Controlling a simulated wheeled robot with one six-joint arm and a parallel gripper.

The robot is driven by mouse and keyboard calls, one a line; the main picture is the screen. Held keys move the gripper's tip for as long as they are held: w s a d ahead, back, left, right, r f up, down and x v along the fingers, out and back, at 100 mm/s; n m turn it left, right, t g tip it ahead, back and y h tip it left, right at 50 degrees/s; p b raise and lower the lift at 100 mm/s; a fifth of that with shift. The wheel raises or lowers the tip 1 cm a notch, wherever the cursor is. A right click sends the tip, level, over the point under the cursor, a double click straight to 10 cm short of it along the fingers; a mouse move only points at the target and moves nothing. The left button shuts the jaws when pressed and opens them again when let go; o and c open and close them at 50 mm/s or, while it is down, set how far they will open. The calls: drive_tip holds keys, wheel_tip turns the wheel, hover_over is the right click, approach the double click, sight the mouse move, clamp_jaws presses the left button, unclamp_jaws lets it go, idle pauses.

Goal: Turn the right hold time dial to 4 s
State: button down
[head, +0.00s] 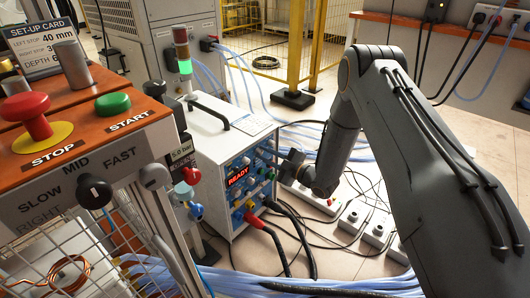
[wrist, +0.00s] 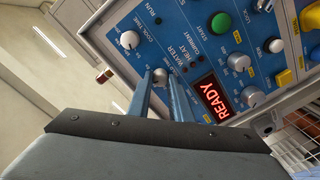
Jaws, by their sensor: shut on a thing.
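The induction heater (head: 212,137) is a white box with a black handle and a blue control panel, and its red display (head: 238,176) reads READY. My gripper (head: 285,166) is at the right side of this panel. In the wrist view my gripper (wrist: 161,84) has its two blue fingers shut on a small grey dial (wrist: 160,74). I cannot read this dial's label or its setting. Another pale dial (wrist: 130,40) is just beyond it, apart from the fingers. The READY display (wrist: 214,98) is right of the fingers.
More dials and a green start button (wrist: 220,22) sit close by on the panel. Thick red and black cables (head: 290,235) run from the heater's front. White power strips (head: 352,217) lie on the floor. A bench with a red stop button (head: 27,112) stands at left.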

drive_tip(key=n+p, duration=0.2)
drive_tip(key=n, duration=0.2)
drive_tip(key=shift+s, duration=0.1)
drive_tip(key=shift+n+p, duration=0.7)
drive_tip(key=shift+n, duration=1.1)
drive_tip(key=shift+f+n, duration=0.1)
drive_tip(key=shift+n, duration=0.2)
drive_tip(key=c, duration=1.6)
unclamp_jaws()
drive_tip(key=shift+p+v, duration=0.8)
drive_tip(key=shift+v, duration=3.1)
drive_tip(key=shift+a, duration=0.1)
